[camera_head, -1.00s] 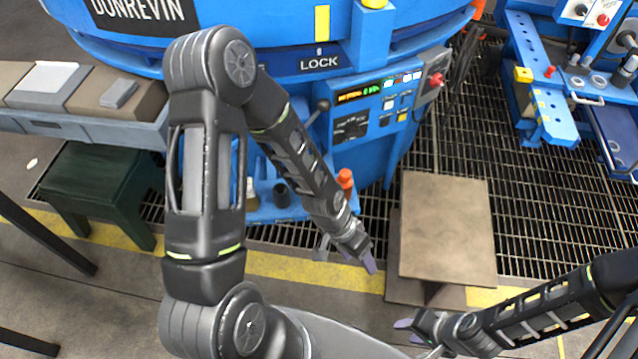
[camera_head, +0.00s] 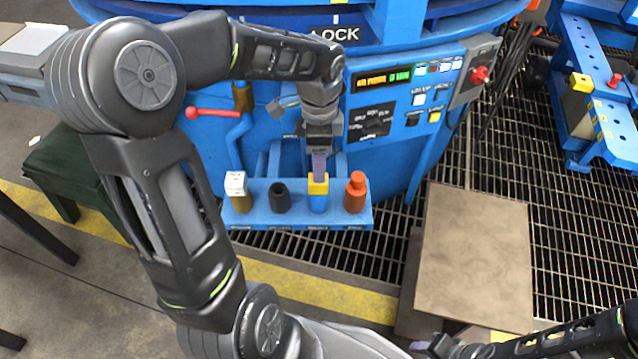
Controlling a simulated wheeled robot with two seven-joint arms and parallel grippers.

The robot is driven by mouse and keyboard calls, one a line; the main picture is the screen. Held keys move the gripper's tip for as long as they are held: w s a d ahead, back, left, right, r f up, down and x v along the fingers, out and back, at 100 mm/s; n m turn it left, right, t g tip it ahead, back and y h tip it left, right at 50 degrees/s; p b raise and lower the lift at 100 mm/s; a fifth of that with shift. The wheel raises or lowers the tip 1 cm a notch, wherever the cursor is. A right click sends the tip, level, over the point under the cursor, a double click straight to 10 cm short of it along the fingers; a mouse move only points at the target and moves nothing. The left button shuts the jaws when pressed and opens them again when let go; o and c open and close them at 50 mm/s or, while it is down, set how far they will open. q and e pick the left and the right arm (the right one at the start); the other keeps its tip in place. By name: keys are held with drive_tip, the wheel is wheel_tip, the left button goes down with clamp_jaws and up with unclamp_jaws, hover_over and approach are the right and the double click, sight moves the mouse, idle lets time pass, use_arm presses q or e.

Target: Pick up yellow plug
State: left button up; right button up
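The yellow plug (camera_head: 318,186) is the yellow top on a blue lower part. It stands upright on a small blue shelf (camera_head: 345,220) on the front of the blue machine. My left gripper (camera_head: 319,168) points down right at the yellow plug, with its purple fingertips at the plug's top. The fingers are seen edge-on, so I cannot tell whether they are open or shut or touching the plug. My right gripper (camera_head: 425,348) is low at the bottom right, partly cut off by the frame edge and away from the shelf.
On the same shelf stand a white-topped plug (camera_head: 236,187), a black one (camera_head: 280,196) and an orange one (camera_head: 356,192). A red-knobbed lever (camera_head: 192,113) sticks out at the left. A control panel (camera_head: 405,98) is at the right. A brown square plate (camera_head: 473,255) stands over the floor grating.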

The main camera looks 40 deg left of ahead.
sight(318, 189)
use_arm(q)
drive_tip(key=shift+f, duration=1.15)
drive_tip(key=shift+b, duration=0.3)
wheel_tip(318, 189, down, 4)
drive_tip(key=shift+s+f+b, duration=0.1)
drive_tip(key=shift+f+b, duration=0.05)
drive_tip(key=shift+b, duration=0.9)
drive_tip(key=shift+f, duration=0.5)
clamp_jaws()
